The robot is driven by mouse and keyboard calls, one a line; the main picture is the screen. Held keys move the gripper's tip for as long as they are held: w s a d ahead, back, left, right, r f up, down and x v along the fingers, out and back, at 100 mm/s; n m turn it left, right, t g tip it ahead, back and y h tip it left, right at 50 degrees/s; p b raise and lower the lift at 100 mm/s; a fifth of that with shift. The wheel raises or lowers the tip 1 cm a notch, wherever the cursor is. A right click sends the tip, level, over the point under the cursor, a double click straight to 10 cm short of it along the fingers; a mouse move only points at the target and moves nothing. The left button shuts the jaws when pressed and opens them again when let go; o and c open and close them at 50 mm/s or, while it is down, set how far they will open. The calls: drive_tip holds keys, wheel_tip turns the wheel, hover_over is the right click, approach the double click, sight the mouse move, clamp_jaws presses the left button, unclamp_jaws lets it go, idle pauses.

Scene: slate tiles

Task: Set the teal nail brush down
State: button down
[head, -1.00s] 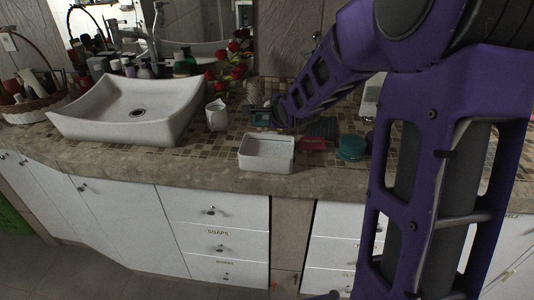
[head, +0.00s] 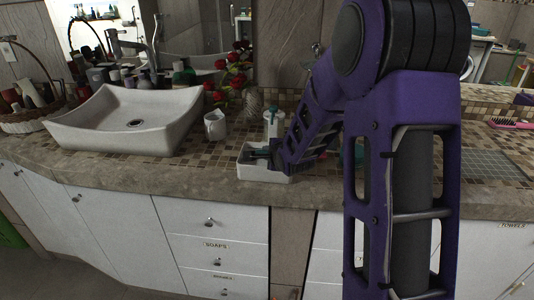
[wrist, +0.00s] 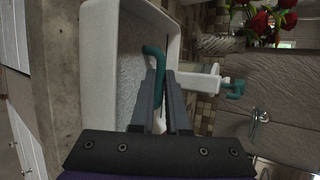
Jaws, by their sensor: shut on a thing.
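The teal nail brush (wrist: 153,52) shows in the wrist view as a bent teal piece at my fingertips. My gripper (wrist: 161,78) is shut on it. The white tray (wrist: 92,100) lies under the brush, and its speckled inside shows beside the fingers. In the head view, my gripper (head: 262,156) reaches into or just over the opening of the white tray (head: 262,174) near the counter's front edge. My arm covers the tray's right part. I cannot tell whether the brush touches the tray floor.
A white dispenser with a teal pump (head: 273,124) stands right behind the tray. A white cup (head: 215,125), the basin (head: 125,120) and red flowers (head: 235,78) are to the left. A pink brush (head: 510,123) lies far right. My arm hides much of the counter's middle.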

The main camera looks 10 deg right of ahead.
drive_tip(key=shift+f, duration=0.2)
drive_tip(key=c, duration=0.9)
unclamp_jaws()
drive_tip(key=shift+r, duration=0.1)
drive_tip(key=shift+r, duration=0.25)
drive_tip(key=p+v, duration=0.2)
drive_tip(key=v, duration=0.9)
drive_tip(key=shift+s+r+p, duration=0.15)
drive_tip(key=shift+s+p, duration=0.25)
